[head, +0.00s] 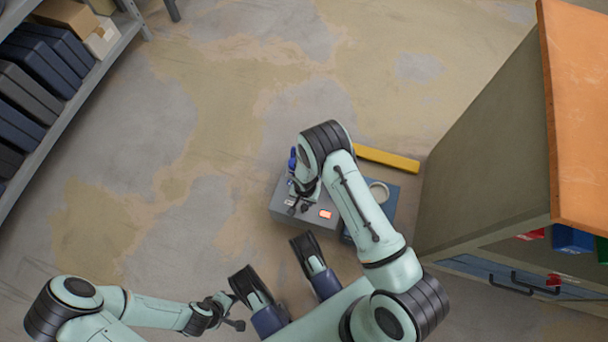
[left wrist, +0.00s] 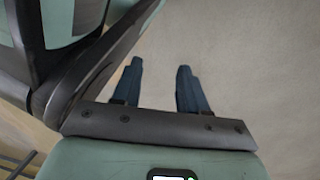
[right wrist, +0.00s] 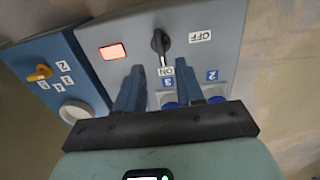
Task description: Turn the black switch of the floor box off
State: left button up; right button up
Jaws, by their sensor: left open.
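The grey floor box (head: 282,211) sits on the floor, partly hidden under my right arm. In the right wrist view its top (right wrist: 200,58) carries the black switch (right wrist: 160,43) between an OFF label and an ON label. The switch's long handle points toward the ON label, and a red lamp (right wrist: 113,51) beside it is lit; it also shows in the head view (head: 325,214). My right gripper (right wrist: 160,78) is open and empty, its fingers just short of the switch and over the ON label. My left gripper (left wrist: 160,80) is open and empty above bare floor.
A blue box (right wrist: 62,55) with a yellow knob (right wrist: 40,73) and a round white socket stands against the grey box. A yellow bar (head: 385,158) lies behind. A cabinet (head: 490,160) stands at right, a shelf (head: 75,95) at left. The floor between is clear.

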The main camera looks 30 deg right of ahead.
aim_at(305, 205)
notch_tip(305, 205, down, 7)
jog(key=shift+r+b, duration=0.1)
jog(key=shift+b, duration=0.9)
pick_arm(q)
jog(key=shift+g, duration=0.8)
jog(key=s, duration=0.1)
jog(key=s+f, duration=0.1)
jog(key=s, duration=0.1)
jog(key=s+f, duration=0.1)
jog(key=shift+s+a+f, duration=0.25)
jog(key=shift+s, duration=0.15)
pick_arm(e)
grip_shut()
